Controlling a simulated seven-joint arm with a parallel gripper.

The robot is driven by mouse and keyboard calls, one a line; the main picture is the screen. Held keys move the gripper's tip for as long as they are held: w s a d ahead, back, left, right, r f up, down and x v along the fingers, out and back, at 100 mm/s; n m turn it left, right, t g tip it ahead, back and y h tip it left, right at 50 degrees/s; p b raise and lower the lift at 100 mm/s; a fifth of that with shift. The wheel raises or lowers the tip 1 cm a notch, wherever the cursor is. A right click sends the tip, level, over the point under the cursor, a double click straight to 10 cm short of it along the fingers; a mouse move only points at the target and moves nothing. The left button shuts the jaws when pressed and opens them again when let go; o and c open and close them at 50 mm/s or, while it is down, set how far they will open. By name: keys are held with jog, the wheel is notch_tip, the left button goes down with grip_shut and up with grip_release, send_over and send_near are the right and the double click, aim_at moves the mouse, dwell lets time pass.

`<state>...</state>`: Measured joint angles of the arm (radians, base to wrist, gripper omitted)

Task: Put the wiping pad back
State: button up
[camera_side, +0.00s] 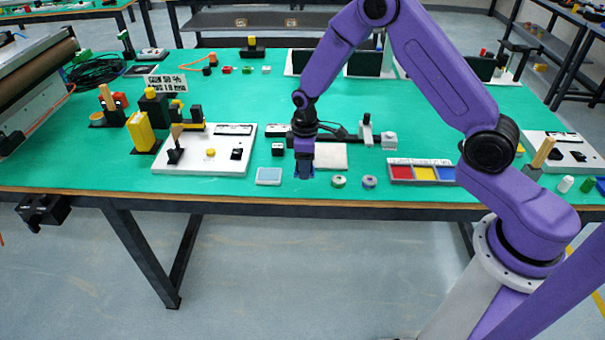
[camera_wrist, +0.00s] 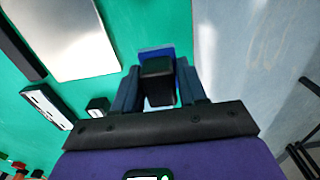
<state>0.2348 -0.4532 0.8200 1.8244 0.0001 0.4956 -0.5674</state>
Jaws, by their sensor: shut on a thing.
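My gripper (camera_side: 304,172) is low over the front part of the green table, close to its front edge. In the wrist view my gripper (camera_wrist: 160,90) is shut on the wiping pad (camera_wrist: 157,68), with a finger on each side of its black block. A blue edge of the pad shows beyond the block. In the side view the fingers hide most of the pad, and I cannot tell whether it touches the table. A small pale blue-grey tray (camera_side: 268,176) lies just left of my gripper, apart from it.
A pale flat plate (camera_side: 331,156) lies right behind my gripper; it also fills the wrist view's upper left (camera_wrist: 70,35). Two small round rolls, green (camera_side: 339,182) and blue (camera_side: 369,182), stand to the right, then a tray with coloured compartments (camera_side: 422,162). A white board (camera_side: 205,160) lies left.

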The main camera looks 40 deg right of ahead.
jog(key=shift+w+f, duration=0.3)
jog(key=shift+f, duration=0.1)
jog(key=shift+w+f, duration=0.1)
jog(key=shift+f, duration=1.55)
jog(key=shift+f, duration=0.1)
jog(key=o, duration=1)
notch_tip(320, 180, up, 12)
jog(key=shift+a+r, duration=0.1)
jog(key=shift+r, duration=0.1)
